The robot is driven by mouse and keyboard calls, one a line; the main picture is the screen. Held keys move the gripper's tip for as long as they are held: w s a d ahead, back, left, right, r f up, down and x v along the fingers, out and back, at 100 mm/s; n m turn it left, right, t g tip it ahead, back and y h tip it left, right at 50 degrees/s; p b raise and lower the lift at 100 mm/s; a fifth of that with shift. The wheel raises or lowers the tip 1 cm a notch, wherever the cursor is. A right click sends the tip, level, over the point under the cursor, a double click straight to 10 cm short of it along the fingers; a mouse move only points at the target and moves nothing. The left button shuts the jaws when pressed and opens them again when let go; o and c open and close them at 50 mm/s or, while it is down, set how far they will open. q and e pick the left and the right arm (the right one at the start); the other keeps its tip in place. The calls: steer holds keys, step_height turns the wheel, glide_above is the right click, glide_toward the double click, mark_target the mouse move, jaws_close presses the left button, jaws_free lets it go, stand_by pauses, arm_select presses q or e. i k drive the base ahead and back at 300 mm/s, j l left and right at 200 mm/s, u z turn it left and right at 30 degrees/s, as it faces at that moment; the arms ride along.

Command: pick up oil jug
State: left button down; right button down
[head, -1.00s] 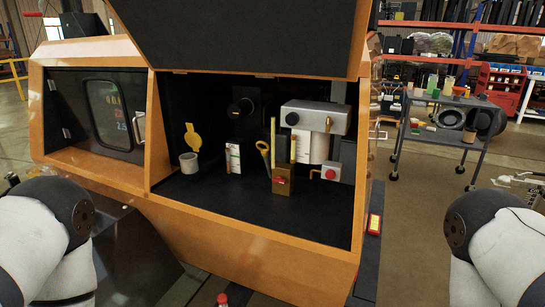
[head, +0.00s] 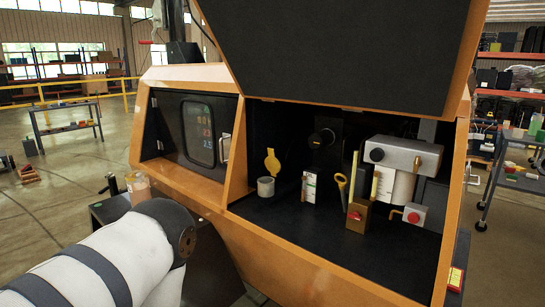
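A translucent container with a pinkish-orange tint, possibly the oil jug (head: 138,188), stands at the left of the orange light tower (head: 290,255), on or behind a dark surface. Its lower part is hidden by my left arm, so its full shape cannot be told. My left arm reaches in from the lower left in front of that dark surface. Its gripper is not in view. My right arm and gripper are also not in view.
The tower's open compartment holds a grey cup (head: 265,187), a yellow dipstick handle (head: 341,180), a brown block (head: 358,217) and a red button box (head: 414,216). The raised dark lid (head: 345,50) hangs above.

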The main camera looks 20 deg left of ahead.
mark_target(137, 181)
steer(key=u, duration=1.5)
steer(key=k+j+u, duration=0.1)
steer(key=j+u, duration=0.15)
steer(key=u, duration=0.2)
steer(key=j+u, duration=0.3)
steer(key=u, duration=0.15)
steer(key=j+u, duration=0.35)
steer(key=u, duration=0.15)
steer(key=j+u, duration=0.3)
steer(key=u, duration=0.15)
steer(key=i+j, duration=0.25)
steer(key=i, duration=0.15)
steer(key=i+j+z, duration=0.15)
steer(key=i, duration=0.25)
steer(key=i+l+z, duration=0.2)
steer(key=z, duration=0.3)
steer(key=i+z, duration=0.75)
steer(key=z, duration=0.2)
steer(key=i+j+z, duration=0.15)
steer(key=i+z, duration=0.15)
steer(key=z, duration=0.2)
steer(key=i+l+z, duration=0.15)
steer(key=i+l, duration=0.2)
steer(key=i+l+z, duration=0.1)
steer(key=i+l, duration=0.25)
steer(key=i, duration=0.2)
steer(key=i+l+z, duration=0.15)
steer(key=i, duration=0.3)
steer(key=l, duration=0.1)
